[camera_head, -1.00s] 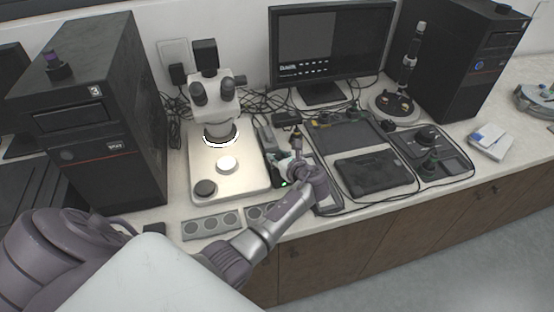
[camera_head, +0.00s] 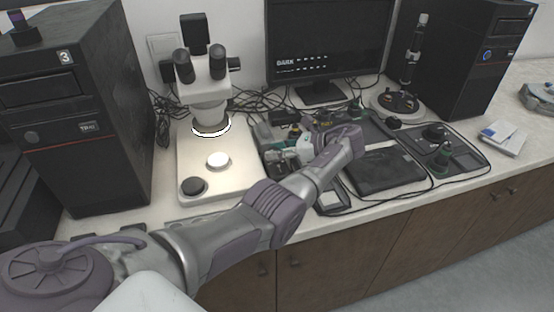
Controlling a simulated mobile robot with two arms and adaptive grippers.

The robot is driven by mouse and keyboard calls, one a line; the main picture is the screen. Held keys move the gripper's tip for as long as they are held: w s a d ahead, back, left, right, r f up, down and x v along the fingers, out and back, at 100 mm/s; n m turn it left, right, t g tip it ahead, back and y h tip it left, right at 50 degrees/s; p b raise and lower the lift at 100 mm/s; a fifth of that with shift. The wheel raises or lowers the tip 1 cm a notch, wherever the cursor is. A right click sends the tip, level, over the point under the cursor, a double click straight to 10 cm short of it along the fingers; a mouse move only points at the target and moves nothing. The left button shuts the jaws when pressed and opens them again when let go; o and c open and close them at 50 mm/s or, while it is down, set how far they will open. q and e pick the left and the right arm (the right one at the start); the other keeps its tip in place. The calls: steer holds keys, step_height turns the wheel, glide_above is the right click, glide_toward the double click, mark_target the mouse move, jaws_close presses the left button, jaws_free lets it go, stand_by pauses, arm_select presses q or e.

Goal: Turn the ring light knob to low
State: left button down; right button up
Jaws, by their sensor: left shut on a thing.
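The ring light (camera_head: 211,131) glows white under the microscope head (camera_head: 203,82). A dark control box (camera_head: 283,160) stands just right of the microscope base. My left gripper (camera_head: 298,143) comes in from the right side over this box, with its wrist bent back toward the left. It is shut at the top of the box, where the ring light knob is. The fingers hide the knob, so its setting cannot be read. My right gripper is not in view.
The microscope base (camera_head: 228,185) stands close to the left of the box. A monitor (camera_head: 328,40) showing "DARK" is behind. A black tablet-like device (camera_head: 387,172) and a flat phone-like device (camera_head: 331,197) lie near my arm. Cables run behind.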

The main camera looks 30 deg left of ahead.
arm_select(q)
steer(key=shift+f+g, duration=0.1)
steer(key=shift+g, duration=0.2)
steer(key=c, duration=0.8)
jaws_free()
step_height(320, 180, up, 10)
steer(key=shift+r, duration=0.1)
